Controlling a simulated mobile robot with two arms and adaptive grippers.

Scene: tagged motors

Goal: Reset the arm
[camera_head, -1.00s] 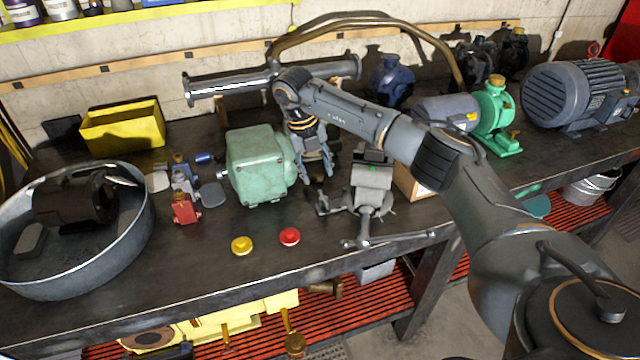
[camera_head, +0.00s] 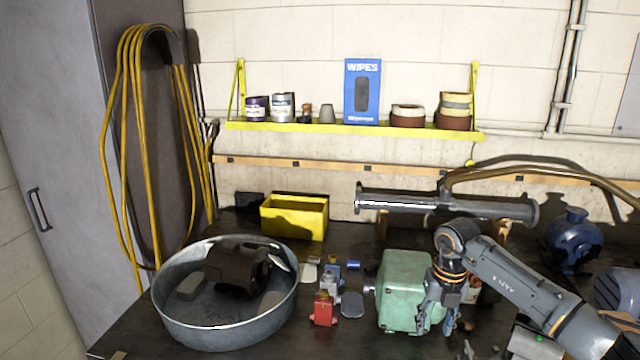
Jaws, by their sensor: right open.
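My right arm comes in from the lower right of the head view. My right gripper (camera_head: 436,312) hangs down with its fingers apart and nothing between them. It shows in front of the right side of a pale green motor housing (camera_head: 398,290) on the workbench; I cannot tell whether they touch. My left gripper is not in view.
A round metal tub (camera_head: 225,335) with a dark motor (camera_head: 237,268) stands at the left of the bench. A yellow bin (camera_head: 295,218) is behind it. Small parts, including a red one (camera_head: 323,310), lie between tub and housing. A yellow shelf (camera_head: 350,128) hangs above.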

